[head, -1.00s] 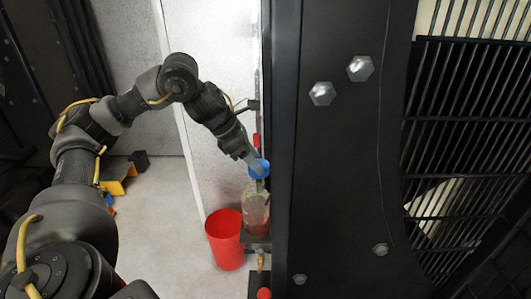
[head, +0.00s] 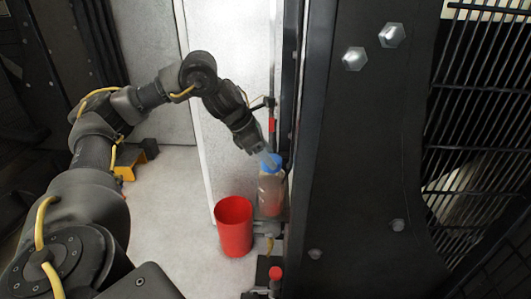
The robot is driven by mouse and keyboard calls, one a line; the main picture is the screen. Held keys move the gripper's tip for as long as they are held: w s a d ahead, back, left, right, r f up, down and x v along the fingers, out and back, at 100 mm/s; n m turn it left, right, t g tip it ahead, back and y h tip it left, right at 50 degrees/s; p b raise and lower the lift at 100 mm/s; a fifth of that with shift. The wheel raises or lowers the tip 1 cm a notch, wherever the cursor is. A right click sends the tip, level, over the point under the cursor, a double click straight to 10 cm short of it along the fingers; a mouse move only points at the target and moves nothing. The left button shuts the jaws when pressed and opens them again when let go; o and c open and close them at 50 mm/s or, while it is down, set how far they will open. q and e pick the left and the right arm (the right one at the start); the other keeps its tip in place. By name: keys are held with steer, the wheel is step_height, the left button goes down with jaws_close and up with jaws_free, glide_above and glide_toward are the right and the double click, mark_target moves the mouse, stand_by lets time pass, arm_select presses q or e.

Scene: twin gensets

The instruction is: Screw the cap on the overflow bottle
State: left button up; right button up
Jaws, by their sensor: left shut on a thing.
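The overflow bottle (head: 270,197) is a translucent bottle standing upright on a small bracket beside the dark machine frame, with reddish liquid inside. The blue cap (head: 272,162) is at the top of the bottle, at its mouth. My left gripper (head: 268,160) comes in from the upper left and is shut on the blue cap. The fingers partly cover the cap, and I cannot tell how far it is seated on the neck. My right gripper is not in view.
A red bucket (head: 234,226) stands on the floor just left of the bottle. A dark bolted panel (head: 365,150) fills the right side. A small red-topped part (head: 276,273) is below the bracket. A yellow and black object (head: 135,160) lies on the floor further left.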

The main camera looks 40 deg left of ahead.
arm_select(q)
steer(key=shift+w, duration=0.2)
steer(key=shift+f, duration=0.1)
steer(key=shift+s+r, duration=0.2)
steer(key=shift+s, duration=0.1)
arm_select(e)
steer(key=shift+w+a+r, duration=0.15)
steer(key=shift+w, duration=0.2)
arm_select(q)
steer(key=shift+a+r, duration=0.1)
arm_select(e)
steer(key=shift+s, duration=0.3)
arm_select(q)
steer(key=shift+w+f, duration=0.25)
steer(key=shift+f, duration=0.05)
steer(key=shift+f, duration=0.15)
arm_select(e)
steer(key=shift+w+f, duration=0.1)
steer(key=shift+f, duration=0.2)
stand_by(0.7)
